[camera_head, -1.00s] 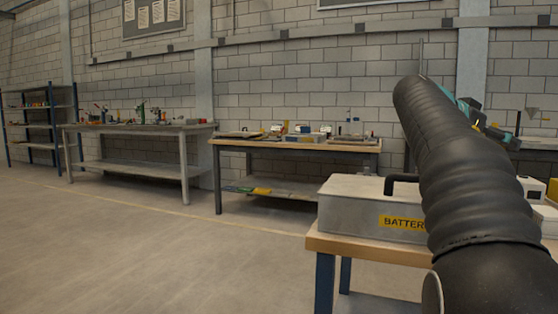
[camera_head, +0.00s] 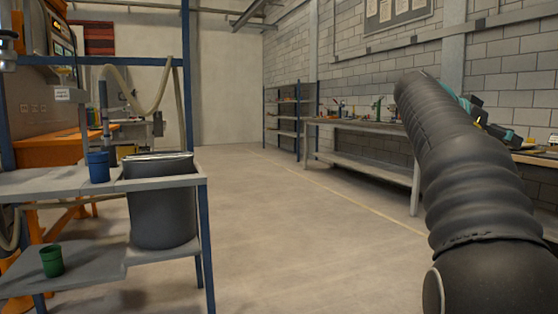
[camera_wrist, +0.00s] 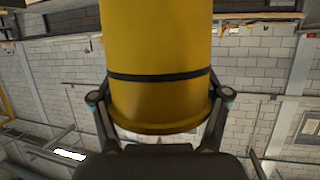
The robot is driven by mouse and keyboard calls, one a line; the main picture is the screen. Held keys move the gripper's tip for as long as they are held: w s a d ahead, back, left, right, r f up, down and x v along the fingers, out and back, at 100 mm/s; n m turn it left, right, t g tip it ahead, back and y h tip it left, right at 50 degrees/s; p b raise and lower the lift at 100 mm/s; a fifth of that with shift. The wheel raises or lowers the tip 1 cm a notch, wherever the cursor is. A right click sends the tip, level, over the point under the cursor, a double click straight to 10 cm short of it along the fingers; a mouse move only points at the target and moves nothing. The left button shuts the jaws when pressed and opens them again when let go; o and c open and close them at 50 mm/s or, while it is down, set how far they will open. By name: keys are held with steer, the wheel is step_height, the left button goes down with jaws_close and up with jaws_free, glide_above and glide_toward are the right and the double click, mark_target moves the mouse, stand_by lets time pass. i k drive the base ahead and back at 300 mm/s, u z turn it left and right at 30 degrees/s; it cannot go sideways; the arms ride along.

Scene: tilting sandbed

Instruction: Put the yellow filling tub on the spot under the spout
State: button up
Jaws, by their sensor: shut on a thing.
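The yellow tub (camera_wrist: 160,45) with a dark band fills the upper middle of the wrist view. My gripper (camera_wrist: 160,97) is shut on it, one finger on each side. The tub's far end is cut off by the frame edge. In the head view my arm covers the right side, and the tub is mostly hidden behind it. A machine with small fittings and a white label (camera_head: 63,95) stands at the far left edge. I cannot tell which part is the spout, and the spot under it is not clear.
A grey two-level stand (camera_head: 60,182) at left holds a blue cup (camera_head: 97,167), a large grey bin (camera_head: 160,212) and a green cup (camera_head: 51,260) below. A workbench (camera_head: 362,130) and shelf rack (camera_head: 290,115) line the right wall. The middle floor is clear.

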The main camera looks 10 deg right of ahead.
mark_target(23, 180)
steer(key=u, duration=0.5)
steer(key=i, duration=1.55)
steer(key=u, duration=1.3)
steer(key=i, duration=1.4)
steer(key=u, duration=0.9)
